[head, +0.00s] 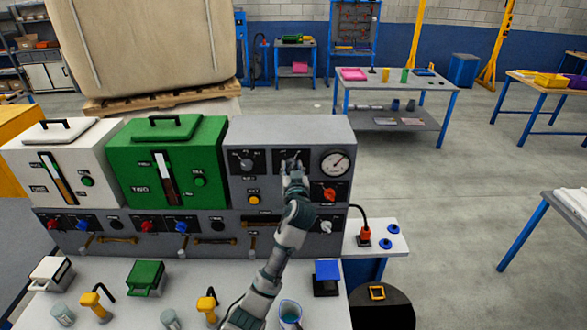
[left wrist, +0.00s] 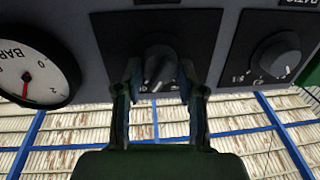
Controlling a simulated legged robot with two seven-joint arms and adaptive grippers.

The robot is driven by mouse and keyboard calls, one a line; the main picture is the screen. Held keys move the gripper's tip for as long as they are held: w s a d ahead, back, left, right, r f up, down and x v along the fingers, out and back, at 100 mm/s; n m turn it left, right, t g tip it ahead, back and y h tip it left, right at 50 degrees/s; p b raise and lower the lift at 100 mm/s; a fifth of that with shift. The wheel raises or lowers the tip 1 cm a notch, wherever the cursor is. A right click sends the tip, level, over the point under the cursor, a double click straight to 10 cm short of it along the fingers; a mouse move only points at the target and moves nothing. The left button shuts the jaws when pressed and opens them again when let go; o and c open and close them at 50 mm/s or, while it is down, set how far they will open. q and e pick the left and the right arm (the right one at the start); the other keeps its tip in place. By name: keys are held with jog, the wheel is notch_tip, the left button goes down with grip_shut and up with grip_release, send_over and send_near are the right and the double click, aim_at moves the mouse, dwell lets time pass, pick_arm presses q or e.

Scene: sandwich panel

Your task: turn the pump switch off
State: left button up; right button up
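A grey control panel (head: 236,185) stands at the back of the bench. The rotary knob on a black plate at its upper middle is mostly hidden by my left gripper (head: 292,168) in the head view. In the left wrist view, which is upside down, that knob (left wrist: 160,66) sits between the two fingers of my left gripper (left wrist: 160,82). The fingers are apart on either side of it, with narrow gaps showing. The knob's pointer is tilted; its label is too small to read, so I cannot confirm it is the pump switch. My right gripper is out of view.
A second knob (head: 246,163) sits left of the gripper; a pressure gauge (head: 335,162) and a red knob (head: 329,194) sit right. A green machine (head: 175,137) and a white machine (head: 62,143) stand farther left. A blue-topped block (head: 327,272) lies near the arm.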

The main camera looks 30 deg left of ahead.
pick_arm(q)
jog(key=shift+a, duration=0.2)
jog(key=shift+f, duration=0.1)
jog(key=shift+w+d+n, duration=0.1)
jog(key=shift+d+n, duration=0.1)
jog(key=shift+n, duration=0.1)
jog(key=n+b, duration=0.1)
jog(key=n, duration=0.1)
jog(key=shift+a+n, duration=0.1)
jog(key=shift+n, duration=0.2)
jog(key=shift+n+h+b, duration=0.4)
jog(key=shift+n, duration=0.4)
jog(key=n, duration=0.2)
jog(key=shift+n, duration=0.3)
jog(key=n, duration=0.3)
jog(key=shift+n+p, duration=0.3)
jog(key=shift+p, duration=0.05)
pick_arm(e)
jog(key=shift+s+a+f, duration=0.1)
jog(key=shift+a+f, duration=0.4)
pick_arm(q)
jog(key=shift+n+h, duration=0.3)
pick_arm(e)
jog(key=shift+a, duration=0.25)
